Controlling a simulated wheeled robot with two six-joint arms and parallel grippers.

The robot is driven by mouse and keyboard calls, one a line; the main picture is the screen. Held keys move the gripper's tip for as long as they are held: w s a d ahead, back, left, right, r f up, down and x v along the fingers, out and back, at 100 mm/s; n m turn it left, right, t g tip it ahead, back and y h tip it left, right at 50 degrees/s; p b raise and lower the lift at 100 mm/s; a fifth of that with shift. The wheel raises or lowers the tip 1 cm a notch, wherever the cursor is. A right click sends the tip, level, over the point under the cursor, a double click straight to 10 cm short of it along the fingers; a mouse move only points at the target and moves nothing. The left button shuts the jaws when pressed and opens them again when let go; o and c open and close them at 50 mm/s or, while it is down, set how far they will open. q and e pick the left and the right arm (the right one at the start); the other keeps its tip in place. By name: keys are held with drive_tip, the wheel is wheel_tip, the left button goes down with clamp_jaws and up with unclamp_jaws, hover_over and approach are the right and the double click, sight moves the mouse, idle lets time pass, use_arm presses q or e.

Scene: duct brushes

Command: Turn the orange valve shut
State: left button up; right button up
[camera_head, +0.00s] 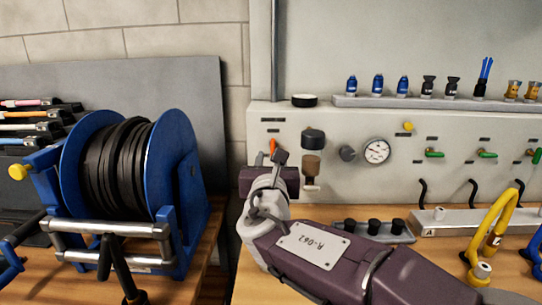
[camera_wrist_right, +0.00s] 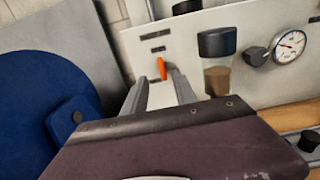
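The orange valve (camera_head: 272,146) is a small orange lever on the left part of the white wall panel. It also shows in the right wrist view (camera_wrist_right: 162,68), standing roughly upright. My right gripper (camera_head: 280,157) reaches in front of the panel at the valve. In the wrist view its two grey fingers (camera_wrist_right: 157,76) are spread apart, with the orange lever seen between their tips. I cannot tell whether a finger touches the lever. The valve's lower part is hidden by the gripper in the head view. My left gripper is not seen.
A filter bowl with a black cap (camera_head: 312,140) hangs just right of my right gripper. A gauge (camera_head: 376,151) and green levers (camera_head: 434,153) are farther right. A blue hose reel (camera_head: 178,165) stands at left.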

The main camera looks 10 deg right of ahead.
sight(273, 144)
drive_tip(key=x, duration=0.9)
drive_tip(key=shift+w+d, duration=0.1)
drive_tip(key=shift+d, duration=0.05)
clamp_jaws()
